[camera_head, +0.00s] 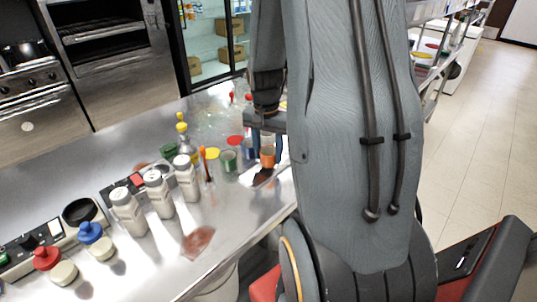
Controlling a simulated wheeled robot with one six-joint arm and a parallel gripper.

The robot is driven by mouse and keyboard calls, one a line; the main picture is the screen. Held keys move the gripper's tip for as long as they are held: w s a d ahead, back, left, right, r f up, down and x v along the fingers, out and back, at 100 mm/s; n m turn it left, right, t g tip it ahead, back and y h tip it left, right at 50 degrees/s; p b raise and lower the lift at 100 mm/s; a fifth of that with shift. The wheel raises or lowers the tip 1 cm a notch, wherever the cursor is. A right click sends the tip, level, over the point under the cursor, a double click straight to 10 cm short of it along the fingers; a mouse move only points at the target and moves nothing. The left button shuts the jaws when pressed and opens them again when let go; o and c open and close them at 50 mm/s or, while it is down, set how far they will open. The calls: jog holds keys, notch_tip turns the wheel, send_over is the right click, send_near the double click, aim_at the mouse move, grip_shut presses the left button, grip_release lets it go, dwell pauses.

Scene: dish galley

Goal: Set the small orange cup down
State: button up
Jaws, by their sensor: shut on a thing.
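The small orange cup (267,158) is near the counter's right edge, directly below my gripper (267,138). My gripper points down from the dark wrist and is shut on the orange cup. The fingertips are small here and partly merge with the cup's upper part. The cup looks upright. I cannot tell whether its base touches the surface beneath. A green cup (229,161) and a blue cup (249,149) stand to its left, close by.
The steel counter (150,262) holds white bottles (159,195), a yellow disc (212,154), a red disc (235,140), red-knobbed (47,258) and blue-knobbed (90,232) items and a brown patch (198,241). Bare counter lies at the front. Ovens (110,60) stand behind.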

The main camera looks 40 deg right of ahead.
jog(key=shift+f, duration=0.6)
jog(key=shift+f, duration=0.15)
jog(key=o, duration=1.2)
notch_tip(320, 180, up, 12)
jog(key=b, duration=0.2)
jog(key=s+a+f+n, duration=0.2)
jog(key=a+n, duration=0.2)
jog(key=a, duration=0.3)
jog(key=s+a+f+n, duration=0.2)
jog(key=s+a+n, duration=0.1)
jog(key=a, duration=0.4)
jog(key=s+a+f+n+t, duration=0.1)
jog(key=s+a+f+n, duration=0.2)
jog(key=a, duration=0.4)
jog(key=shift+a+f+n+y, duration=0.1)
jog(key=shift+a+n+y, duration=0.25)
jog(key=shift+n, duration=0.55)
